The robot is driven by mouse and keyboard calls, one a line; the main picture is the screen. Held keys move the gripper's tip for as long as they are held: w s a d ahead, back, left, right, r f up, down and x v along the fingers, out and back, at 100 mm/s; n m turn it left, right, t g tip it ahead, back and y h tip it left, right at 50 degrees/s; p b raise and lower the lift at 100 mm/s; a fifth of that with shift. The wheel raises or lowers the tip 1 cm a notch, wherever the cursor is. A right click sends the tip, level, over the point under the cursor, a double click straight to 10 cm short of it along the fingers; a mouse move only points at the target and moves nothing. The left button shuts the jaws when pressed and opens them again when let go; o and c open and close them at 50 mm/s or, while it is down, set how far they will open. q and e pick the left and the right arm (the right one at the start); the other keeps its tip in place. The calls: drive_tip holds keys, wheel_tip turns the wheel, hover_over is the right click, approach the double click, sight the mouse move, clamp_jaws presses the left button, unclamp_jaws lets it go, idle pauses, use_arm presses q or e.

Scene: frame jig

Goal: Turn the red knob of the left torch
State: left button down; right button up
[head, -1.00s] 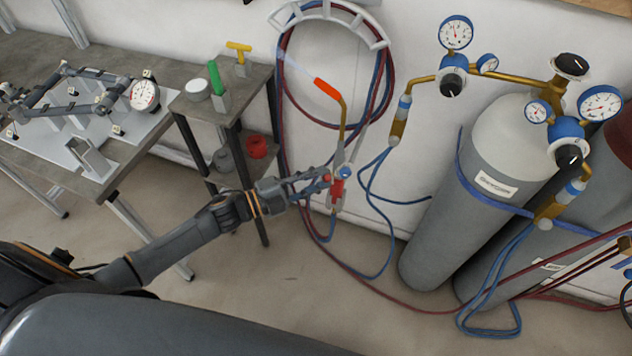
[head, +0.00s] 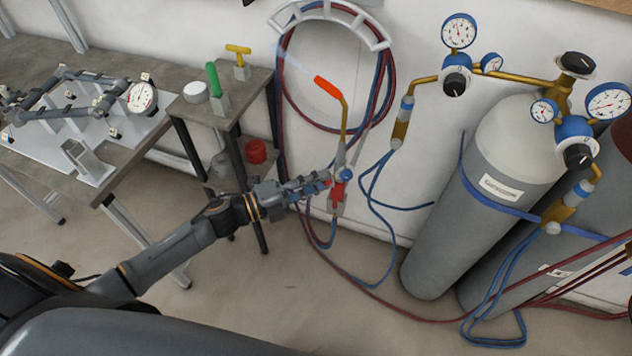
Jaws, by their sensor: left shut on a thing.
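The left torch (head: 344,122) hangs upright in front of the wall, with an orange-red tip section, a brass tube, a blue knob (head: 346,174) and red parts at its lower body. A pale bluish flame (head: 292,60) extends from its tip toward the upper left. My left gripper (head: 326,180) reaches in from the left and is shut at the torch's left side, where the red knob sits. The fingers mostly hide that knob. My right gripper is not in view.
Coiled red and blue hoses hang on a white wall rack (head: 330,12). Gas cylinders (head: 480,200) with gauges stand at the right. A small shelf table (head: 215,115) and a workbench with a frame jig (head: 100,110) stand at the left. Loose hoses cross the floor.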

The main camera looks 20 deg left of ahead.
use_arm(q)
drive_tip(key=c, duration=1.1)
unclamp_jaws()
drive_tip(key=v, duration=1.2)
